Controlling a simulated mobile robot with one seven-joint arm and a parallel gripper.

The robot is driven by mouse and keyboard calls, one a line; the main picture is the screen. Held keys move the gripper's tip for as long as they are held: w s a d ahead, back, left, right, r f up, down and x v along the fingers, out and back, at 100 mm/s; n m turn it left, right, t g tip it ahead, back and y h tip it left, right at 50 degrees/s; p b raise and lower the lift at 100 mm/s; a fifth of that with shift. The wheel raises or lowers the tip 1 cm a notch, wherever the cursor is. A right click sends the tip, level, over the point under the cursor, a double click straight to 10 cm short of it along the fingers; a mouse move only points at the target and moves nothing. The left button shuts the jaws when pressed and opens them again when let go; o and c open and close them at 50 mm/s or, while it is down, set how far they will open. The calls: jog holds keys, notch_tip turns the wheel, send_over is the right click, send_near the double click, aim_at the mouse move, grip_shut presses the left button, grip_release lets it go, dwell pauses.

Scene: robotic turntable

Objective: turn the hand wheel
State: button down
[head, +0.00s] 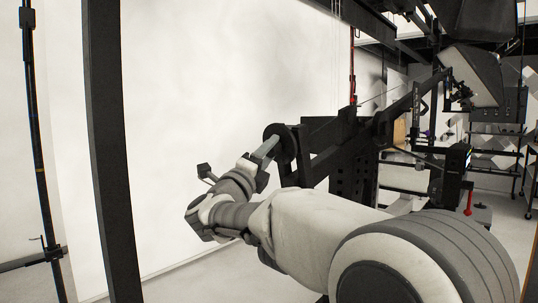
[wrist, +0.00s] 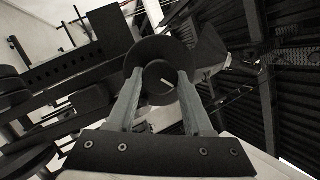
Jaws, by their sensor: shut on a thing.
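The black hand wheel (head: 288,146) is a round disc on the near left end of a dark machine frame in the head view. In the wrist view the hand wheel (wrist: 158,47) fills the upper middle, with a round dark hub and a small pale mark in it. My gripper (head: 270,142) reaches up to the wheel from the lower left. In the wrist view my gripper (wrist: 160,76) has one grey finger on each side of the hub, shut on the wheel. The exact contact at the fingertips is hard to make out.
The dark machine frame (head: 350,170) with a perforated post stands just right of the wheel. A black upright post (head: 107,150) stands at the left, before a pale wall. Shelving (head: 495,150) and a dark lamp-like box are farther right. Pale floor shows at lower left.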

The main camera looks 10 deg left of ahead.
jog(key=shift+f+m, duration=0.1)
jog(key=shift+m, duration=0.7)
jog(key=shift+c, duration=1.5)
grip_release()
jog(key=p+v, duration=0.1)
jog(key=v, duration=1.6)
jog(key=shift+f+p, duration=0.25)
jog(key=shift+p, duration=0.05)
jog(key=shift+s+a, duration=0.1)
